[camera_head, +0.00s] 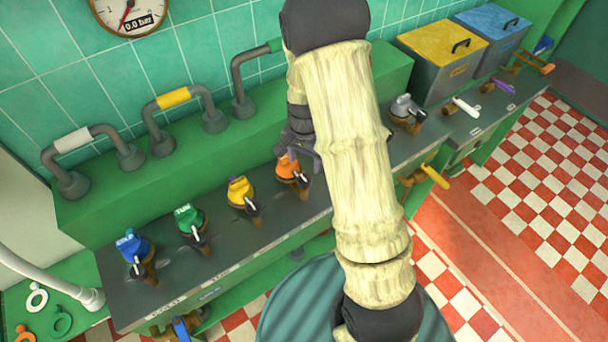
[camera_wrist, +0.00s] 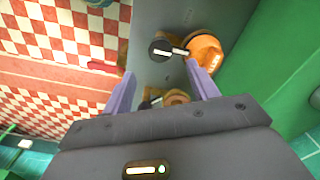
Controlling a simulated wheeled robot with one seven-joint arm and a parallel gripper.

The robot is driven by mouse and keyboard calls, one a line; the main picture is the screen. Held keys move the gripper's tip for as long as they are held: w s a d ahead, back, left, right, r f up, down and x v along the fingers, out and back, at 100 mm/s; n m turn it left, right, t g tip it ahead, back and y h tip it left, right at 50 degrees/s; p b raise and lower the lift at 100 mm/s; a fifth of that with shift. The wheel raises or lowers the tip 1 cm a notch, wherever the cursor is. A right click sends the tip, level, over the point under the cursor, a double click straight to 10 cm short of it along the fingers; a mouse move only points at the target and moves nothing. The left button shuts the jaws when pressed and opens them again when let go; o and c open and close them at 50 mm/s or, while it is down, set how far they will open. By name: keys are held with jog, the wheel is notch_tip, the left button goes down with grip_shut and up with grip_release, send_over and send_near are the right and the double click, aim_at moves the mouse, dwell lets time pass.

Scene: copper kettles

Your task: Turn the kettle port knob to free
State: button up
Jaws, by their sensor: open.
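A row of coloured knobs stands on the dark counter (camera_head: 165,285): blue (camera_head: 132,246), green (camera_head: 188,218), yellow (camera_head: 241,192), orange (camera_head: 288,170) and grey (camera_head: 405,108). I cannot read which label marks the kettle port. My gripper (camera_head: 304,155) is near the orange knob in the head view, partly hidden by my arm. In the wrist view the gripper (camera_wrist: 162,88) has its two purple fingers apart and nothing held. The orange knob (camera_wrist: 206,54) with its black and white pointer lies just beyond the right finger. Another brass fitting (camera_wrist: 176,97) is partly hidden below, between the fingers.
Bent grey pipes (camera_head: 186,101) rise from the green ledge (camera_head: 222,145) behind the knobs. A gauge (camera_head: 128,14) hangs on the tiled wall. A yellow-lidded bin (camera_head: 442,50) and a blue-lidded bin (camera_head: 494,24) stand at back right. A yellow lever (camera_head: 435,177) sticks out from the counter front.

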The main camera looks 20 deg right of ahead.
aim_at(304, 179)
notch_tip(304, 179, down, 8)
jog(key=shift+f+p, duration=0.1)
jog(key=shift+p, duration=0.45)
jog(key=shift+c, duration=0.2)
jog(key=c, duration=1)
